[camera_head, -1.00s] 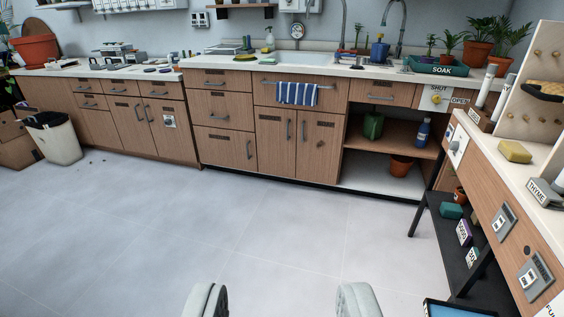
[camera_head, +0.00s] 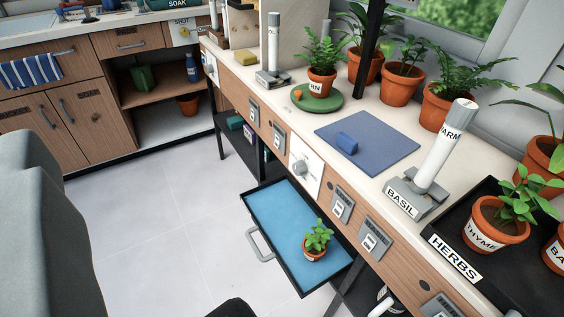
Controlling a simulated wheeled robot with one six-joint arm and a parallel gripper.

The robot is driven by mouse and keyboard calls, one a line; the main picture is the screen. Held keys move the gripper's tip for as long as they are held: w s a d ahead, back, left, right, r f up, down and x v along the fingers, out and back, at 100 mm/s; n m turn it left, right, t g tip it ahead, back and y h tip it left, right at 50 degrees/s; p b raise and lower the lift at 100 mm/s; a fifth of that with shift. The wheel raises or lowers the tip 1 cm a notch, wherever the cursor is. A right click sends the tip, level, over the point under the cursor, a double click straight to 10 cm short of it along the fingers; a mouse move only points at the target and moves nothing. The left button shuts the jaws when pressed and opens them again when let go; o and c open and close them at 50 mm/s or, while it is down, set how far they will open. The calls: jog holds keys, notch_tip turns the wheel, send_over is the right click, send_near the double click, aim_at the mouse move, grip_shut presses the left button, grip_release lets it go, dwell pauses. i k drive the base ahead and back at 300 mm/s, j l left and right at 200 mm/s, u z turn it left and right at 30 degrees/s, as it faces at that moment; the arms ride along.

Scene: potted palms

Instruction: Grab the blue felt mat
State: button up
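The fingertips of my gripper do not show now. A large grey shape fills the left edge, and I cannot tell which part it is.
A green round mat (camera_head: 331,101) with a potted fern (camera_head: 322,64) is behind the blue mat. A white cylinder (camera_head: 446,146) on the BASIL base stands to its right, by a black HERBS tray (camera_head: 489,285). Potted plants line the back. Grey floor (camera_head: 150,225) is clear on the left.

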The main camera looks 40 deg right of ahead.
aim_at(372, 146)
jog(key=k+z, duration=0.1)
jog(key=z, duration=0.3)
jog(key=k+z, duration=0.15)
jog(key=z, duration=0.2)
jog(key=k, duration=0.65)
